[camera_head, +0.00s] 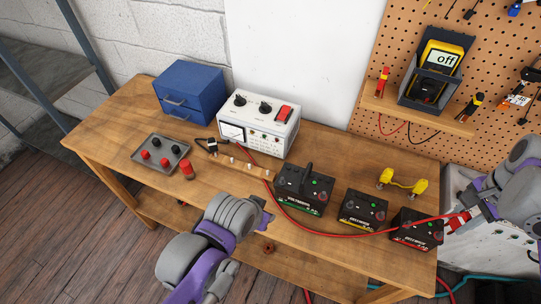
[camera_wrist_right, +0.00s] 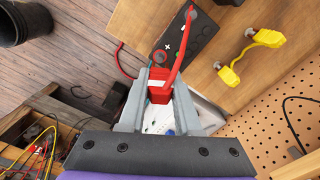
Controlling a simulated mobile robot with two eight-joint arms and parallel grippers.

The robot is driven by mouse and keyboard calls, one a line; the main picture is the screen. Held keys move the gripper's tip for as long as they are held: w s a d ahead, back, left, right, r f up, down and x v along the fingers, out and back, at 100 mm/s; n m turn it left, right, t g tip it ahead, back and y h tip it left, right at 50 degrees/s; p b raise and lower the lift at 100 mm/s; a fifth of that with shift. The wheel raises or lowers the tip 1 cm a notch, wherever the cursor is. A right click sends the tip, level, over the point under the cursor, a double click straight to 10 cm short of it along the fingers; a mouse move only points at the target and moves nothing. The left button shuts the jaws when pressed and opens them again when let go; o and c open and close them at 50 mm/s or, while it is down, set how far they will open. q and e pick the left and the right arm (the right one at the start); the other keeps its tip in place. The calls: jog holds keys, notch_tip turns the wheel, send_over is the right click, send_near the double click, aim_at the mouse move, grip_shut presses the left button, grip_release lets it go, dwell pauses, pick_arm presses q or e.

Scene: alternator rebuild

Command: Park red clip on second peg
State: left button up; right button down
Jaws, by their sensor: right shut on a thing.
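The red clip (camera_head: 458,218) is between the fingers of my right gripper (camera_head: 468,212), off the table's right end beside the rightmost battery. In the right wrist view the clip (camera_wrist_right: 160,84) sits between both fingers of the gripper (camera_wrist_right: 158,110). Its red cable (camera_head: 340,233) runs left across the batteries toward the tester (camera_head: 260,122). The wooden peg strip (camera_head: 243,169) with several light pegs lies in front of the tester. A black clip (camera_head: 212,146) is at its left end. My left gripper (camera_head: 266,208) is over the table's front; its fingers are too unclear to judge.
Three batteries (camera_head: 304,189) (camera_head: 363,211) (camera_head: 416,229) line the table's right front. A yellow jumper piece (camera_head: 403,182) lies behind them. A grey tray (camera_head: 161,153) with red and black caps, a loose red cap (camera_head: 187,170) and a blue drawer box (camera_head: 190,91) are at left. The pegboard shelf (camera_head: 418,112) holds a meter.

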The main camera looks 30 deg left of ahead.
dwell(0.5)
notch_tip(320, 180, up, 7)
jog(key=p, duration=0.3)
jog(key=shift+w, duration=0.1)
pick_arm(q)
notch_tip(320, 180, up, 5)
jog(key=w, duration=0.3)
pick_arm(e)
jog(key=a+f, duration=0.1)
jog(key=a, duration=6)
pick_arm(q)
jog(key=s+f+b, duration=0.1)
jog(key=f, duration=0.1)
jog(key=s+f+b, duration=0.2)
jog(key=s+f, duration=0.1)
jog(key=shift+f+b, duration=0.3)
jog(key=shift+f, duration=0.05)
jog(key=shift+f+b, duration=0.6)
jog(key=shift+f, duration=0.35)
pick_arm(e)
notch_tip(320, 180, down, 14)
jog(key=shift+d, duration=0.1)
